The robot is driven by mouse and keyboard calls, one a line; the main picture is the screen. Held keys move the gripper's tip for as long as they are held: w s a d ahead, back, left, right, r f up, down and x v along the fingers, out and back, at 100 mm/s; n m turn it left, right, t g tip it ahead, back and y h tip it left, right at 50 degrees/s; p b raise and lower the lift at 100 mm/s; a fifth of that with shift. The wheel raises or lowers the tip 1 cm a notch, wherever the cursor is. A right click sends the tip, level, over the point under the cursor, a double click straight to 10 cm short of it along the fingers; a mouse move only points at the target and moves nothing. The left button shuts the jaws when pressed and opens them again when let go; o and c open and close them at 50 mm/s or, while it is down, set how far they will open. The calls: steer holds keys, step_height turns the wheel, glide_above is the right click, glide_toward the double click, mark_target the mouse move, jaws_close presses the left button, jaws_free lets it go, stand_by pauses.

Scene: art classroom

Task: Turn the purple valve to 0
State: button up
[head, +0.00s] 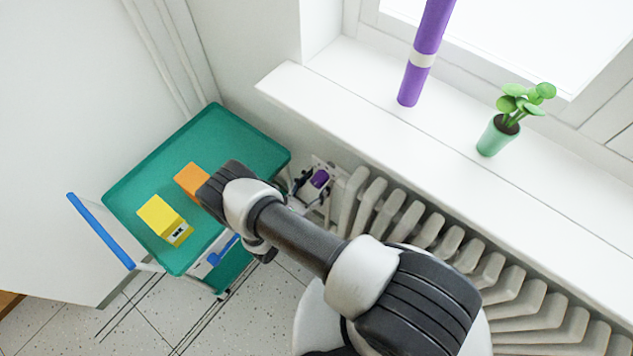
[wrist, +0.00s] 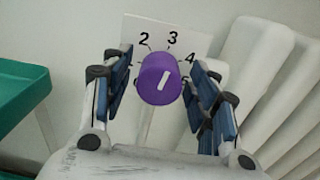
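The purple valve (wrist: 163,80) is a round knob with a white pointer line on its face. It stands out from a white plate (wrist: 198,40) with black numbers; 2, 3 and 4 read clearly, and a 5 is partly hidden. The pointer line slants up and right, roughly toward 3 or 4. My gripper (wrist: 157,88) is open, with one blue-padded finger on each side of the knob and gaps visible between pads and knob. In the head view the valve (head: 320,178) shows at the left end of the radiator, with my gripper (head: 314,186) around it.
A white ribbed radiator (head: 410,220) runs right of the valve under a windowsill (head: 400,125). A green-topped cart (head: 245,135) stands close on the left, carrying a yellow box (head: 160,217) and an orange block (head: 190,181). A purple tube (head: 412,80) and potted plant (head: 497,137) stand on the sill.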

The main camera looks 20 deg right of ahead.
steer(key=c, duration=0.9)
steer(key=shift+c, duration=0.2)
steer(key=shift+n, duration=0.3)
